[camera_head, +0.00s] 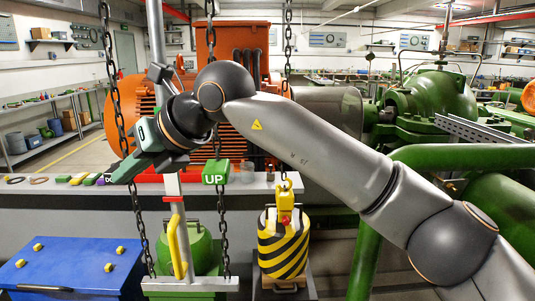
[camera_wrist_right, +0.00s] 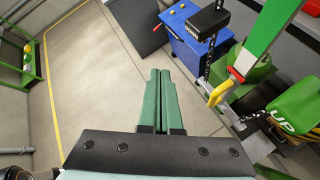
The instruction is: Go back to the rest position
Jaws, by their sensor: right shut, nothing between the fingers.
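My right arm comes in from the right in the head view and reaches across to the left, in front of the chains and the orange machine. My right gripper (camera_head: 115,179) is at its end, over the left part of the grey ledge, pointing left and down. In the right wrist view the green fingers of my right gripper (camera_wrist_right: 161,74) lie side by side, shut and empty, with bare floor behind them. My left gripper is not in view.
Hanging chains (camera_head: 113,75) are near my right forearm. Below are a blue chest (camera_head: 73,266), a green weight (camera_head: 197,250) and a striped weight (camera_head: 283,243). Green machinery (camera_head: 430,100) fills the right. The floor (camera_wrist_right: 105,90) shows open.

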